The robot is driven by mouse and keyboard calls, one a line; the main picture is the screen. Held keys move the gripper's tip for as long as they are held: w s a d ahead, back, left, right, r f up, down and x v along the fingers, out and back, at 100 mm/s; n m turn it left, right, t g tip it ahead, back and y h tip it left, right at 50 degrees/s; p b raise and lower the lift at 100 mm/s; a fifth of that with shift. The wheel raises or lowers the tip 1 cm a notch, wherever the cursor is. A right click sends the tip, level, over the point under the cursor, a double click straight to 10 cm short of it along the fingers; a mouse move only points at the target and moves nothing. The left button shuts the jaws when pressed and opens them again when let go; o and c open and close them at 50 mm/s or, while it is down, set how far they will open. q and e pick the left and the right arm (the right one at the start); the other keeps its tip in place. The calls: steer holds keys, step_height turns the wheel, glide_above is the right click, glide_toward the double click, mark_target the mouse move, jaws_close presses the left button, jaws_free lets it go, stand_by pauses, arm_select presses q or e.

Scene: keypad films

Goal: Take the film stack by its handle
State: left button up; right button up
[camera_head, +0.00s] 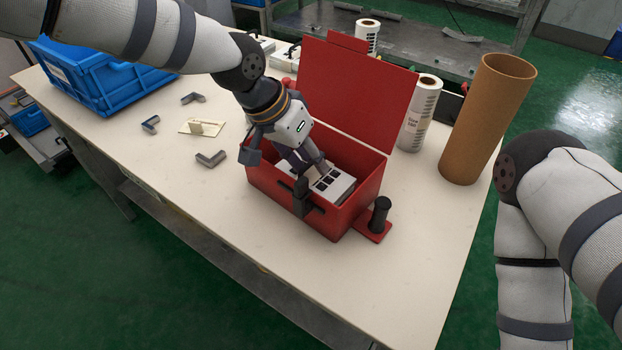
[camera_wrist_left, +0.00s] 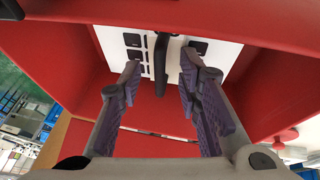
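The film stack (camera_head: 341,190) is a white block with black squares lying inside the red box (camera_head: 262,186), whose lid (camera_head: 355,85) stands open. In the left wrist view the film stack (camera_wrist_left: 227,57) is ahead, with a dark upright handle (camera_wrist_left: 161,60) on it. My left gripper (camera_head: 314,166) reaches down into the box over the stack. In the left wrist view its fingers (camera_wrist_left: 160,76) are apart, one to each side of the handle, with gaps between. In the head view the fingers hide part of the stack and its handle. My right gripper is out of view; only its arm shows at right.
A brown cardboard tube (camera_head: 487,118) and a white labelled roll (camera_head: 419,112) stand behind the box on the right. A dark peg (camera_head: 379,214) stands by the box's right end. A blue crate (camera_head: 100,75) and several grey brackets (camera_head: 210,160) lie left. The table front is clear.

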arm_select(q)
steer(key=shift+r, duration=0.1)
jaws_close()
